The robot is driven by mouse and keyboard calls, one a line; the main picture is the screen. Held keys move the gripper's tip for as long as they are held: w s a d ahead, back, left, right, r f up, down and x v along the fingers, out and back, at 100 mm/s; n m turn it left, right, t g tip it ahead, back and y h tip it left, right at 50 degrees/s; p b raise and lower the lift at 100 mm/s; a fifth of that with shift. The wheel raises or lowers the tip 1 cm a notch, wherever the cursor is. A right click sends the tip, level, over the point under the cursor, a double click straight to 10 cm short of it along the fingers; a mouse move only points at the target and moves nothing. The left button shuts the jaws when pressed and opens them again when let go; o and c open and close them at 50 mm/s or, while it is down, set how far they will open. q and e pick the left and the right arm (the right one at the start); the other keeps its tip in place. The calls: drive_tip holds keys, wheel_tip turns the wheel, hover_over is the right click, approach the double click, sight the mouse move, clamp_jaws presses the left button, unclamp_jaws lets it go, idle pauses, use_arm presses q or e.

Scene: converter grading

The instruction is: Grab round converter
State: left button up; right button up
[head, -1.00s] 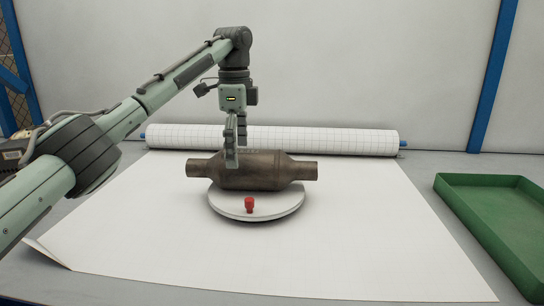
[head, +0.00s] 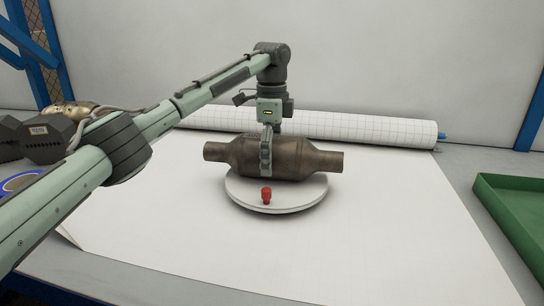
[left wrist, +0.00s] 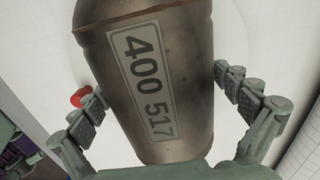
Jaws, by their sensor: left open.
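The round converter (head: 292,159), a brown metal cylinder with a narrow pipe at each end, lies on its side on a white round turntable (head: 277,205). My left gripper (head: 266,155) comes down from above, with one finger in front of the converter's left part. In the left wrist view the converter (left wrist: 180,60) shows a label reading 400 517 and lies between the open fingers of my left gripper (left wrist: 155,105). The far finger is hidden in the head view. My right gripper is out of view.
A red knob (head: 266,195) stands on the turntable's front. A gridded paper roll (head: 370,130) lies behind. A green tray (head: 515,215) is at the right. Dark and brassy parts (head: 70,112) lie at the left. White paper around the turntable is clear.

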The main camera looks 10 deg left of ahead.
use_arm(q)
drive_tip(key=shift+f, duration=0.1)
drive_tip(key=shift+c, duration=0.2)
drive_tip(key=c, duration=1.5)
drive_tip(key=shift+w, duration=0.1)
drive_tip(key=shift+c, duration=0.8)
drive_tip(key=shift+r, duration=0.2)
